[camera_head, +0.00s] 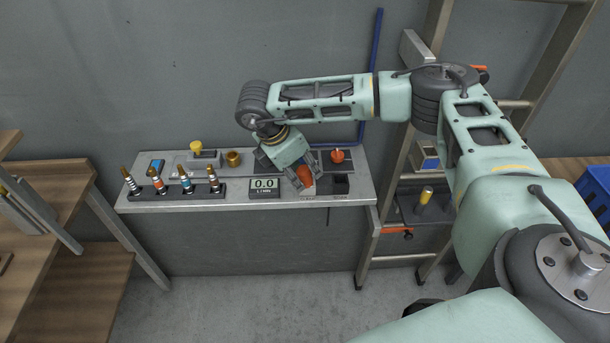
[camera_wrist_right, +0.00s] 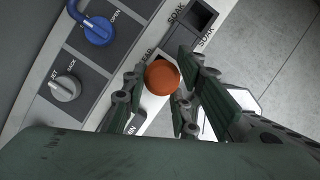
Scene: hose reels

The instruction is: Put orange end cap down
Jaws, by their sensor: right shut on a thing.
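The orange end cap (camera_head: 305,175) is held between the fingers of my right gripper (camera_head: 301,181), low over the right part of the grey bench panel. In the right wrist view the round orange top of the cap (camera_wrist_right: 162,77) sits between the fingertips (camera_wrist_right: 160,88), over a pale labelled strip. The fingers hide part of the label beneath, and I cannot tell whether the cap touches the panel. A dark square recess (camera_head: 341,188) beside a "SOAK" label lies just right of the gripper. My left gripper is not in view.
A red-orange knob (camera_head: 338,156) stands behind the recess. A display reading 0.0 (camera_head: 264,187) is left of the gripper. A rack of several nozzles (camera_head: 175,190) and a brass piece (camera_head: 233,158) stand farther left. A ladder (camera_head: 397,170) rises at the right.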

